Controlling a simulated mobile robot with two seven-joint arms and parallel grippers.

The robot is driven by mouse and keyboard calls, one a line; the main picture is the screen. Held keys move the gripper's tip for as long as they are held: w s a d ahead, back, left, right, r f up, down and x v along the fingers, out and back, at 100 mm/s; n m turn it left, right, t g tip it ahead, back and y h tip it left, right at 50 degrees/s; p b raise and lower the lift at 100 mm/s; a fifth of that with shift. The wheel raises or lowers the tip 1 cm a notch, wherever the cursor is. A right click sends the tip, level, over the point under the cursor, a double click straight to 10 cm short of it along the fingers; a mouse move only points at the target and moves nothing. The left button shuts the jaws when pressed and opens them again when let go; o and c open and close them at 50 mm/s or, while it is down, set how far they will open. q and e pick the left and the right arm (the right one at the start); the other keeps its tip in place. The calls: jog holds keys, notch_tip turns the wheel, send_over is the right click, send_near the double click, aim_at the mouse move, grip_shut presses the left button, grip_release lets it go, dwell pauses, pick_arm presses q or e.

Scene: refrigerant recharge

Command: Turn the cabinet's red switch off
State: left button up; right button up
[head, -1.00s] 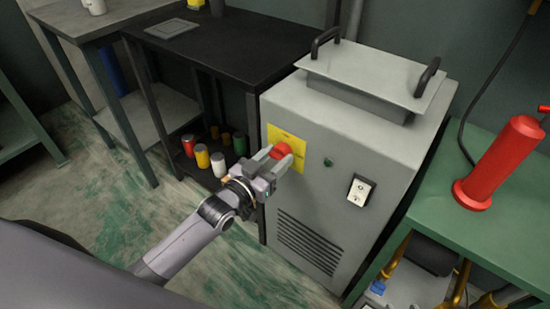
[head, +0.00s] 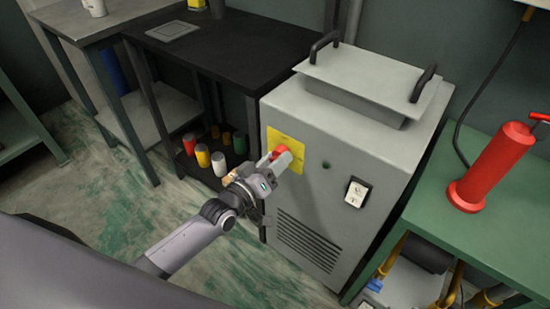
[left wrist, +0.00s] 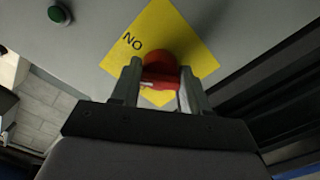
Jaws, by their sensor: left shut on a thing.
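The grey cabinet (head: 310,203) stands in the middle of the head view. A yellow plate (head: 285,137) is on its front, with the red switch (head: 278,152) on it. My left gripper (head: 282,156) is shut on the switch and partly hides it. In the left wrist view the red switch (left wrist: 160,66) sits between the two fingers of the left gripper (left wrist: 157,88), before the yellow plate (left wrist: 190,35) with the letters "NO". A small green lamp (left wrist: 58,15) is left of the plate; it looks dark in the head view (head: 326,165). My right gripper is not in view.
A black table (head: 235,42) with several cans on its lower shelf stands left of the cabinet. A green bench (head: 425,215) with a red cylinder (head: 492,168) stands on the right. A socket (head: 357,192) is on the cabinet front. The floor in front is clear.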

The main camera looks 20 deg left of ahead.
pick_arm(q)
jog(key=n+b, duration=0.1)
jog(key=n, duration=1)
dwell(0.6)
jog(key=o, duration=1)
jog(key=shift+r, duration=0.1)
jog(key=shift+o, duration=0.2)
jog(key=v, duration=0.7)
jog(key=shift+p, duration=0.3)
jog(key=shift+s, duration=0.1)
